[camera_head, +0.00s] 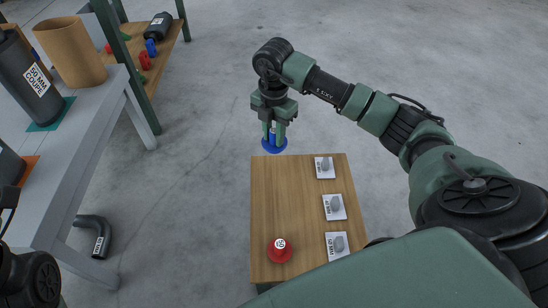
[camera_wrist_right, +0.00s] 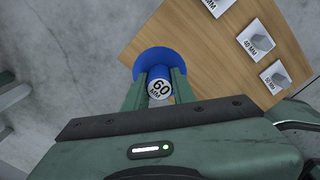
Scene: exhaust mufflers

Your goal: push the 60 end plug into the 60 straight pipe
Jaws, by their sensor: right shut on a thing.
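My right gripper (camera_head: 273,135) is shut on the blue 60 end plug (camera_head: 272,146), which hangs flange down by the far left edge of the small wooden table. In the right wrist view the fingers (camera_wrist_right: 159,92) clasp the plug's narrow stem from both sides; its top is marked "60 MM" (camera_wrist_right: 159,89) and its wide blue flange (camera_wrist_right: 152,62) lies beyond. I cannot pick out the 60 straight pipe for sure; a dark cylinder (camera_head: 158,27) with a white label lies on the far wooden shelf, its label too small to read. My left gripper does not show.
The wooden table (camera_head: 285,195) carries a red plug (camera_head: 279,252) and several labelled white cards with grey pieces (camera_head: 334,206). A grey bench (camera_head: 60,160) at left holds a brown tube (camera_head: 71,52) and a dark labelled cylinder (camera_head: 28,75). A bent black pipe (camera_head: 97,235) lies on the floor.

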